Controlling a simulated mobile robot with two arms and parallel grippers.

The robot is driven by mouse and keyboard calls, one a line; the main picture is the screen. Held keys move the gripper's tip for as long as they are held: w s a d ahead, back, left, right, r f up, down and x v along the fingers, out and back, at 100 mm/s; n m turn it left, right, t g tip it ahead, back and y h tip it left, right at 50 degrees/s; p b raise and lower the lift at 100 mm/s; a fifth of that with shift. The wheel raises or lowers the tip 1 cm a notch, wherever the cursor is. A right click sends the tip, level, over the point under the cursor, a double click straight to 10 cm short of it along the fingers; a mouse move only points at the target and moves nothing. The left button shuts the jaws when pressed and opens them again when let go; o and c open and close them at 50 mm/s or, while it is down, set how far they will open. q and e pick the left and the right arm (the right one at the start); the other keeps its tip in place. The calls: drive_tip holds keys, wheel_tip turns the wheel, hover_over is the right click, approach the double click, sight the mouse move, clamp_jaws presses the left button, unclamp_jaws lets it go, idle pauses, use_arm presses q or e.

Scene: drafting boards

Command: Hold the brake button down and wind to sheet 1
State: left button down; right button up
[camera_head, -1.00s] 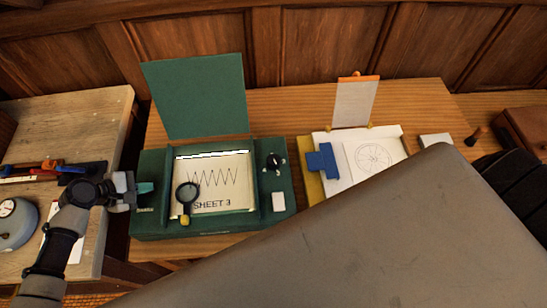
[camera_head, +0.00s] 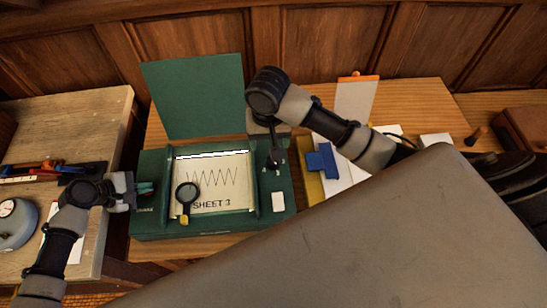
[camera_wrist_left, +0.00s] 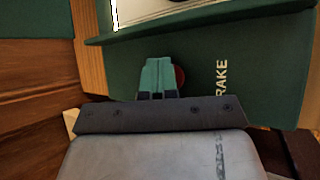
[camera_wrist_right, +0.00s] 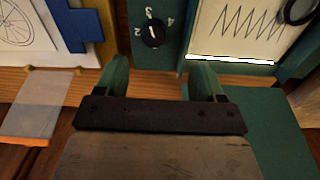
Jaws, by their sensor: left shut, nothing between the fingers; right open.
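The green winding box (camera_head: 160,224) holds a paper sheet (camera_head: 228,170) reading "SHEET 3" with a zigzag line. A dark knob (camera_wrist_right: 153,33) with numbers around it sits on the box's right side. My left gripper (camera_head: 146,188) is shut at the box's left side; in the left wrist view its fingertips (camera_wrist_left: 160,72) cover most of the red brake button (camera_wrist_left: 180,76), beside the lettering "RAKE". Whether the button is pressed down I cannot tell. My right gripper (camera_wrist_right: 160,75) is open and empty, above the box's back right, with the knob ahead between its fingers.
A magnifying glass (camera_head: 186,194) lies over the sheet. The green lid (camera_head: 195,95) stands raised behind. A blue block (camera_head: 321,161), papers and a clipboard (camera_head: 355,98) are to the right. A large grey surface (camera_head: 350,245) fills the lower right.

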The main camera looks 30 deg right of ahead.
drive_tip(key=shift+w+d+r, duration=0.3)
drive_tip(key=shift+d+r, duration=0.1)
drive_tip(key=shift+d, duration=0.25)
drive_tip(key=shift+f, duration=0.15)
wheel_tip(320, 180, down, 12)
drive_tip(key=shift+r, duration=0.1)
drive_tip(key=shift+c, duration=0.3)
drive_tip(key=c, duration=0.9)
drive_tip(key=shift+o, duration=0.2)
